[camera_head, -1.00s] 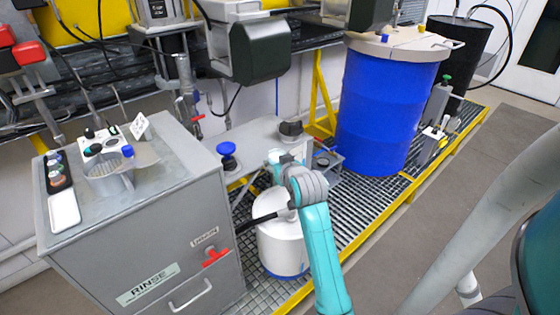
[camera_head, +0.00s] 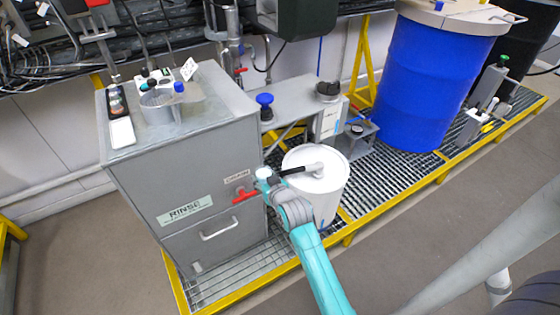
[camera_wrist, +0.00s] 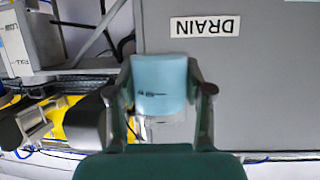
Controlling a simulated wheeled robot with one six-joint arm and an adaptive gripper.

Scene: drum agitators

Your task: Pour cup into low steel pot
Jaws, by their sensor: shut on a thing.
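My gripper (camera_wrist: 160,95) is shut on a small cup (camera_wrist: 160,80), pale blue with a clearer part toward the picture bottom in the wrist view. That view is upside down, as the DRAIN label shows. In the head view my gripper (camera_head: 264,182) is in front of the rinse cabinet's right side, near the red drain handle, with the cup (camera_head: 263,173) showing as a small pale shape. A low round steel vessel (camera_head: 157,108), which looks like the low steel pot, stands on the cabinet top. Its inside cannot be made out clearly.
The grey rinse cabinet (camera_head: 190,185) carries bottles, a white card and a white tray. A white drum (camera_head: 325,190) with a black-handled fitting is just right of my gripper. A blue drum (camera_head: 430,80) stands farther right. Yellow-edged grating borders open floor.

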